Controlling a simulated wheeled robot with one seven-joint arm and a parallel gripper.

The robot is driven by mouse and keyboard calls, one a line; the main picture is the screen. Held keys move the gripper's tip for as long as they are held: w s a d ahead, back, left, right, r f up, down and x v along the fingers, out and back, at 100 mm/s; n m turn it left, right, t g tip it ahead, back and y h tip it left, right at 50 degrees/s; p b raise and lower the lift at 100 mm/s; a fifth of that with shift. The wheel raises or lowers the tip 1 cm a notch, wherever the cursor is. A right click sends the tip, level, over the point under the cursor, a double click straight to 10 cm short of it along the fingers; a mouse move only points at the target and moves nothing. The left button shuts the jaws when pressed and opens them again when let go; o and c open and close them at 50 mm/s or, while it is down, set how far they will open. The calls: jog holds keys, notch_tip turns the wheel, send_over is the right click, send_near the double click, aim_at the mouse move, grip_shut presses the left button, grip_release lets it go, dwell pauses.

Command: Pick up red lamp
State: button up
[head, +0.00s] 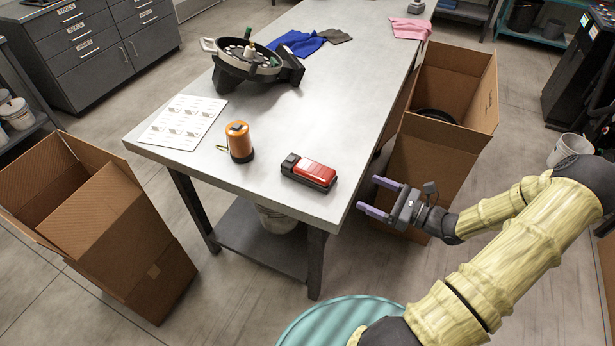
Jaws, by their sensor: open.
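The red lamp (309,172) lies flat near the front right edge of the grey table (270,192). It is a long box with a red body and a black end at its left. My gripper (368,195) is open and empty, to the right of the lamp and just past the table's right edge. Its two purple fingers point left toward the table. A clear gap lies between the fingers and the lamp. Nothing hides the lamp.
An orange lantern (239,141) stands left of the lamp. Behind are a printed sheet (184,121), a black round device (247,66) and blue, grey and pink cloths. Open cardboard boxes stand left (110,215) and right (437,160) of the table. The tabletop behind the lamp is clear.

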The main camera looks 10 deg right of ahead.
jog(key=p, duration=0.2)
send_near(317, 169)
jog(key=x, duration=0.4)
jog(key=shift+a, duration=0.2)
jog(key=x, duration=0.6)
jog(key=shift+d+p, duration=0.1)
jog(key=shift+p, duration=0.25)
jog(key=c, duration=1.1)
